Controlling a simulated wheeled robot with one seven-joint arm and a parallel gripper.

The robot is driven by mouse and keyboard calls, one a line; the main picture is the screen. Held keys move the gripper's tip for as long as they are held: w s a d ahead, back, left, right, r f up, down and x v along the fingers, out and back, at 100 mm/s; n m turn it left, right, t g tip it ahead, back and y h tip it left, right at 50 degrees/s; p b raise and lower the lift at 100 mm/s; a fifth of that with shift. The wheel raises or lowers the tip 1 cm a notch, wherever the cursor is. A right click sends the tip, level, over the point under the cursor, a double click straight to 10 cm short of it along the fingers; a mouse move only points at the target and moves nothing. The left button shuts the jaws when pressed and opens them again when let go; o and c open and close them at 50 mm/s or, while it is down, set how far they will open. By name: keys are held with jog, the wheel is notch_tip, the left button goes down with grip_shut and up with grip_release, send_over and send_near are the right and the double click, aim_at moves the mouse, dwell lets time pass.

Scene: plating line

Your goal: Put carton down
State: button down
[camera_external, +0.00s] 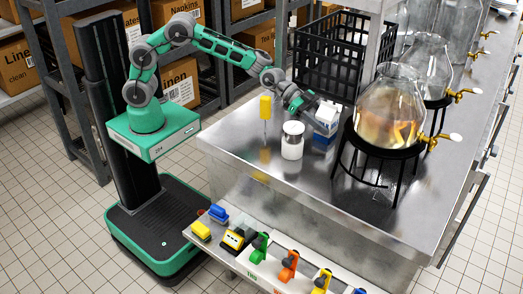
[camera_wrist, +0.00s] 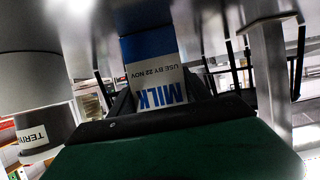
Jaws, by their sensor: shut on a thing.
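The milk carton (camera_external: 326,116) is white with a blue lower part and stands about upright over the steel table (camera_external: 255,190). In the wrist view the carton (camera_wrist: 155,75) shows upside-down print, "MILK" and "USE BY 22 NOV". My gripper (camera_external: 316,108) is shut on the carton from its left side. In the wrist view my gripper's fingers (camera_wrist: 160,100) lie on either side of it. Whether the carton's base touches the tabletop I cannot tell.
A white jar (camera_external: 292,141) stands just left of the carton, with a yellow-topped thin thing (camera_external: 266,107) beyond it. A black crate (camera_external: 330,50) is behind. A glass dispenser (camera_external: 392,105) on a black stand is to the right.

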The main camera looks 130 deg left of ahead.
jog(key=shift+r, duration=0.15)
jog(key=c, duration=0.9)
grip_release()
jog(key=shift+f, duration=0.25)
jog(key=shift+c, duration=0.2)
jog(key=o, duration=0.5)
jog(key=shift+r, duration=0.1)
jog(key=shift+c, duration=0.2)
jog(key=b+v, duration=0.1)
jog(key=v, duration=1.1)
jog(key=shift+s, duration=0.1)
